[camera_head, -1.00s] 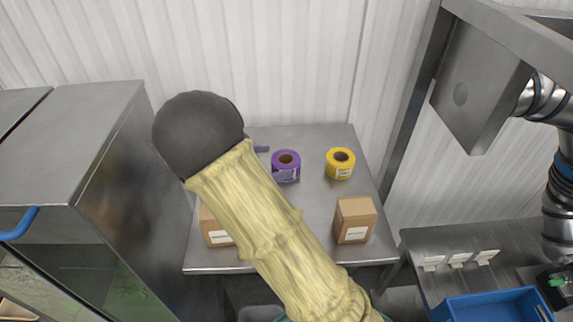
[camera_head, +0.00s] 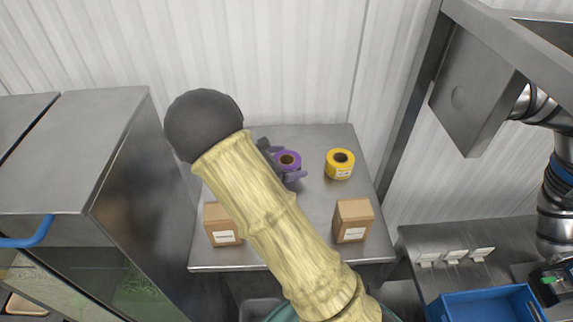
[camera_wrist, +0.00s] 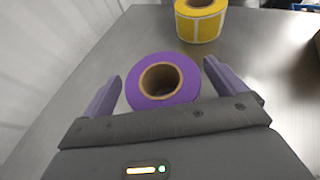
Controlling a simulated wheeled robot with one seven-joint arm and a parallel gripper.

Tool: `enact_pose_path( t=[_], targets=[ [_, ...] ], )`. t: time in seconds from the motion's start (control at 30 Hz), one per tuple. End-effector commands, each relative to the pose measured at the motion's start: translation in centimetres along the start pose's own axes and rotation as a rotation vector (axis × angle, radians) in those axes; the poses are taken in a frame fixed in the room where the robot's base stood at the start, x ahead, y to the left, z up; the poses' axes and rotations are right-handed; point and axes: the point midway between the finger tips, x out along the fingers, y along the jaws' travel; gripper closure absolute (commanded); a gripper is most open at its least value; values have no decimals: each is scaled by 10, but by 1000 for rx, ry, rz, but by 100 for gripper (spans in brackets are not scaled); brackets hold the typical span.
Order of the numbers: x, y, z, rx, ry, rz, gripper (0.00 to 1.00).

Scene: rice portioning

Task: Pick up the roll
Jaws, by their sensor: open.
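A purple roll (camera_head: 288,159) with a brown core stands on the metal table, its core hole facing up. My gripper (camera_head: 281,163) is open at the roll, with its dark body and purple fingers partly hidden behind my arm's yellow cover. In the wrist view the purple roll (camera_wrist: 162,82) lies between the two spread fingers of my gripper (camera_wrist: 162,83), with a gap on each side. A yellow roll (camera_head: 340,163) stands to the right on the same table. It also shows beyond the purple roll in the wrist view (camera_wrist: 199,22).
Two cardboard boxes stand near the table's (camera_head: 310,225) front edge, one at the left (camera_head: 222,226) and one at the right (camera_head: 353,221). A metal cabinet (camera_head: 75,150) stands at the left. A blue crate (camera_head: 485,308) lies at the lower right.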

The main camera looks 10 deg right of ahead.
Motion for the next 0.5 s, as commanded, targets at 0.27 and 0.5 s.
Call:
enact_pose_path(
  t=[0.27,0.5],
  targets=[
    [0,0,0,0,0,1,27],
    [-4,1,-1,-2,0,6,55]
  ],
)
